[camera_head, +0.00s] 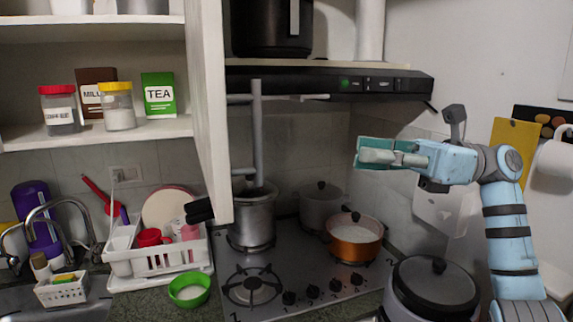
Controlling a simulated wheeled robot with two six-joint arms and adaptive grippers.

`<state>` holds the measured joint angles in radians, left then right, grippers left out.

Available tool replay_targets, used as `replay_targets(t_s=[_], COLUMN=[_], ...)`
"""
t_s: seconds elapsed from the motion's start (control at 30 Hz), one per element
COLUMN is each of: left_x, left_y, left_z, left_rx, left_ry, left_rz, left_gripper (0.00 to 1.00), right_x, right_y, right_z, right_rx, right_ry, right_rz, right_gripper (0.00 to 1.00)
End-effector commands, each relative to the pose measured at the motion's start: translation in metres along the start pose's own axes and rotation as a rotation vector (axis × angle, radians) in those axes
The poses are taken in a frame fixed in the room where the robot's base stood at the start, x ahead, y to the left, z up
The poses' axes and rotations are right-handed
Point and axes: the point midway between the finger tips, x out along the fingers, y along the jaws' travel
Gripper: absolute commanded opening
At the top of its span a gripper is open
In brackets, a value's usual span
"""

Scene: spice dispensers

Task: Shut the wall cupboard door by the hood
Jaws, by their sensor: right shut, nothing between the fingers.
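The white wall cupboard door (207,100) stands open, swung out toward me and seen nearly edge-on, left of the hood (330,82). A grey vertical bar handle (257,135) sits on its right-hand face. The open cupboard's shelf (100,134) is exposed to the left. My right gripper (362,152) is shut and empty, pointing left in front of the tiled wall, to the right of the door and apart from it. My left gripper is not in view.
Below, a tall steel pot (251,222), an orange pan (354,240) and a grey lidded pot (322,205) stand on the hob. A large lidded pot (435,285) is under my right arm. A dish rack (170,262) and green bowl (189,290) sit left.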

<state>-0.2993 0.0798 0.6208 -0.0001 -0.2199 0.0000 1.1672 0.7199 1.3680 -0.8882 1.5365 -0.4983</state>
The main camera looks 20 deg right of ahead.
Motion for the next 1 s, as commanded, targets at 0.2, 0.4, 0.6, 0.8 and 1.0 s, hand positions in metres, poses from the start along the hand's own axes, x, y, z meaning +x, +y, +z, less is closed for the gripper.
replay_targets(t_s=[0.2, 0.4, 0.6, 0.8, 1.0], left_x=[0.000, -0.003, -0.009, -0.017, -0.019], left_y=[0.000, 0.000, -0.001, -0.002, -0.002], left_z=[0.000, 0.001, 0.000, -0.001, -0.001], left_rx=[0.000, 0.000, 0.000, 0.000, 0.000], left_ry=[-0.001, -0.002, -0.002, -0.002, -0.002], left_rz=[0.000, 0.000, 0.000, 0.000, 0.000], left_gripper=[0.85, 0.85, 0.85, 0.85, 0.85], right_x=[-0.006, 0.031, 0.075, 0.111, 0.125], right_y=[0.012, 0.012, 0.013, 0.013, 0.013], right_z=[-0.004, -0.008, -0.013, -0.017, -0.020], right_rx=[-0.070, -0.068, -0.068, -0.066, -0.066], right_ry=[0.134, 0.131, 0.129, 0.127, 0.128], right_rz=[0.008, 0.013, 0.013, 0.012, 0.010], right_gripper=[0.00, 0.00, 0.00, 0.00, 0.00])
